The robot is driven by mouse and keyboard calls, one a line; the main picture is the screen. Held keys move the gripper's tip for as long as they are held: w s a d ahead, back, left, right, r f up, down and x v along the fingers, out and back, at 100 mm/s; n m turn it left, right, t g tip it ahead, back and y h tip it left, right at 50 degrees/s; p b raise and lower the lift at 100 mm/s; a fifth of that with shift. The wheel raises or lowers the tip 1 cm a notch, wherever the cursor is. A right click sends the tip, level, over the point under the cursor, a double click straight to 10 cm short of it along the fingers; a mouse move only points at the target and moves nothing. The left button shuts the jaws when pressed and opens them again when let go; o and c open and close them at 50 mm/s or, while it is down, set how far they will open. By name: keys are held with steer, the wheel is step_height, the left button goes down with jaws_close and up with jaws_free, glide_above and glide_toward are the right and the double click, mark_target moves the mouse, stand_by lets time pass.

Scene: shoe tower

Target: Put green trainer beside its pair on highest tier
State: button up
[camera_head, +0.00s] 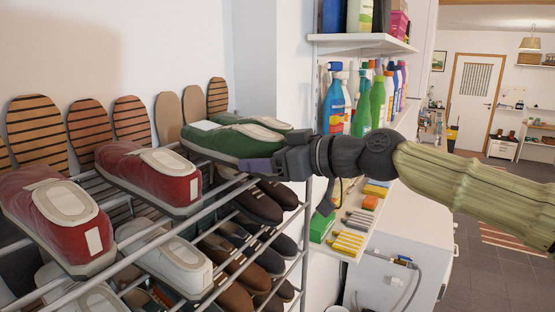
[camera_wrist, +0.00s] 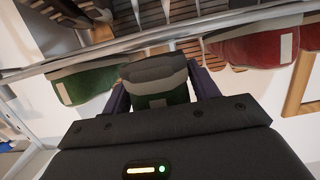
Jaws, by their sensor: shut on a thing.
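My gripper (camera_head: 262,166) reaches in from the right at the top tier of the shoe rack (camera_head: 215,195). It is shut on a green trainer (camera_head: 222,143) with a pale sole, near its end. In the wrist view the held green trainer (camera_wrist: 160,88) sits between the two dark fingers. The other green trainer (camera_head: 272,124) is just behind it at the right end of the top tier. It also shows in the wrist view, left of the held one (camera_wrist: 85,86). I cannot tell whether the held trainer touches the rails.
Red shoes (camera_head: 150,172) stand on the top tier to the left, and one shows in the wrist view (camera_wrist: 252,46). Brown shoes (camera_head: 252,205) fill lower tiers. A shelf with spray bottles (camera_head: 362,102) stands close behind my arm.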

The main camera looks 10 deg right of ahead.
steer(key=shift+w+a+r+p, duration=0.2)
steer(key=shift+w+a+p, duration=0.1)
steer(key=shift+w+a, duration=0.4)
steer(key=shift+w+a+r+p, duration=0.15)
steer(key=shift+w+a+p, duration=0.15)
steer(key=shift+w+a, duration=0.45)
steer(key=shift+w+a+r+p, duration=0.2)
steer(key=shift+w+a+p, duration=0.15)
steer(key=shift+a, duration=0.6)
steer(key=shift+w+a+f+b, duration=0.1)
steer(key=shift+w+f+b, duration=0.05)
steer(key=shift+f+b, duration=0.45)
steer(key=shift+w+a+f+b, duration=0.1)
steer(key=shift+f+b, duration=0.5)
steer(key=o, duration=1.1)
steer(key=shift+f, duration=0.1)
steer(key=shift+o, duration=0.8)
steer(key=shift+s, duration=0.1)
steer(key=shift+o, duration=1.4)
